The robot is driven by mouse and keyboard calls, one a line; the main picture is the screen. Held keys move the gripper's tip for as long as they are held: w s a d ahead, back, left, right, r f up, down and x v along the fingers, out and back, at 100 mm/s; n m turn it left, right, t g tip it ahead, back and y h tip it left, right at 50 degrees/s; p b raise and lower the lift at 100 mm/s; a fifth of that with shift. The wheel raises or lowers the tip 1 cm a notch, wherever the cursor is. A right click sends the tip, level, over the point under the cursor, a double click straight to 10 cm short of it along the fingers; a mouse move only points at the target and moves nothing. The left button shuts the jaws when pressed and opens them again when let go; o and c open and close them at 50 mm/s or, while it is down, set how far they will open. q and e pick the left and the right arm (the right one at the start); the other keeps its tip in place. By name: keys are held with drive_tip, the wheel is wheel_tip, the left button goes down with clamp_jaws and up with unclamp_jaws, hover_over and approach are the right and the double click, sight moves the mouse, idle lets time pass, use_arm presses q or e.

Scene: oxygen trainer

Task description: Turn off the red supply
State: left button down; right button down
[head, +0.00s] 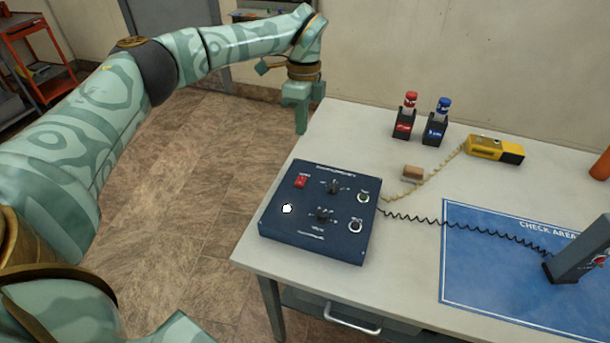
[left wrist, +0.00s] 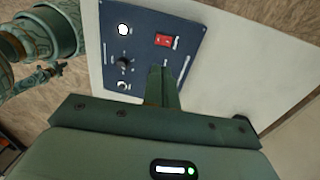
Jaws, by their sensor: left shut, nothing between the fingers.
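The dark blue control box (head: 336,237) sits on the near left part of the table. Its small red switch (head: 300,181) is near the far left corner of the top; it shows larger in the left wrist view (left wrist: 164,40). A white lit lamp (head: 287,208) is below the switch, with two black knobs to the right. My left gripper (head: 302,131) is shut and empty, above and beyond the far left side of the box, apart from the switch. In the left wrist view its fingers (left wrist: 166,72) hide part of the panel beside the switch. My right gripper is not seen.
Red (head: 406,116) and blue (head: 436,122) bottles in black holders stand at the back. A yellow device (head: 495,149) and a blue mat (head: 470,265) lie to the right. A black coiled cord (head: 440,219) runs from the box to the right. The floor left is clear.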

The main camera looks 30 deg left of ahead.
sight(299, 182)
use_arm(q)
drive_tip(key=shift+f, duration=0.1)
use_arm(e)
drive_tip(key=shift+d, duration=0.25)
